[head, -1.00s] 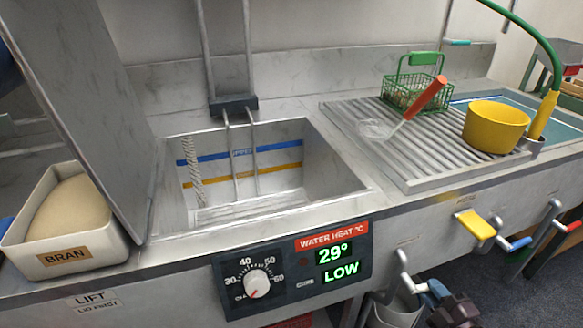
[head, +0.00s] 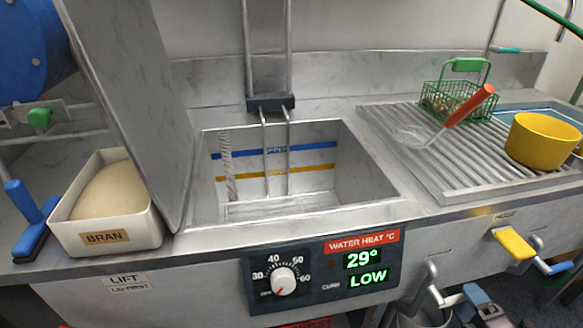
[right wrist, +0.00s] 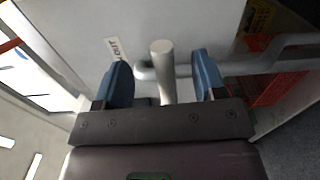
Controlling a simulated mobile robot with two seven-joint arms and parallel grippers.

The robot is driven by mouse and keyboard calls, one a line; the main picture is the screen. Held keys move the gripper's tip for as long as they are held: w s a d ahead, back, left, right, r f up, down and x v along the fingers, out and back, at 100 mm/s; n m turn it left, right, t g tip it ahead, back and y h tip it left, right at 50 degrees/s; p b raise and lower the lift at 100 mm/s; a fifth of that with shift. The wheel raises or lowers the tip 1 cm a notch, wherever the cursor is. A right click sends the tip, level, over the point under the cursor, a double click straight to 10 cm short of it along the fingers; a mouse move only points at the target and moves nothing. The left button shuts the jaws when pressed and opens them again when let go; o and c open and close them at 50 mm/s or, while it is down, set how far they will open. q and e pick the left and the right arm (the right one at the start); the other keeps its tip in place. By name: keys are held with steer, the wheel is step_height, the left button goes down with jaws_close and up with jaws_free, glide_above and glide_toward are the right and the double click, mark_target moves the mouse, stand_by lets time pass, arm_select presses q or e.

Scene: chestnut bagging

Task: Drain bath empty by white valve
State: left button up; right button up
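The white valve (head: 432,272) is a pale bent pipe and handle low on the front of the steel bath (head: 364,185). My right gripper (head: 462,299) is at the valve, low in the head view. In the right wrist view my right gripper (right wrist: 163,82) is open, with blue fingers on either side of the white valve's round handle (right wrist: 162,68). Gaps show between handle and fingers. The bath has blue and yellow lines on its inner back wall; its water level is hard to tell. My left gripper is not in view.
A control panel (head: 322,262) reads 29° and LOW. A yellow-handled valve (head: 513,242) is right of the white one. A bucket (head: 424,317) stands below. A bran box (head: 107,238) and raised lid (head: 135,100) are left, a yellow pot (head: 541,143) and green basket (head: 456,97) right.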

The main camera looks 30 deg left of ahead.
steer(key=shift+f, duration=0.1)
stand_by(0.3)
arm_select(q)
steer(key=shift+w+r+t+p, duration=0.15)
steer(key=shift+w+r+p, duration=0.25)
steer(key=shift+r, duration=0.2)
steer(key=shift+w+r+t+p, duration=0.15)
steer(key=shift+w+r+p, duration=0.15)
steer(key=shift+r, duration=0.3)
arm_select(e)
steer(key=v, duration=0.9)
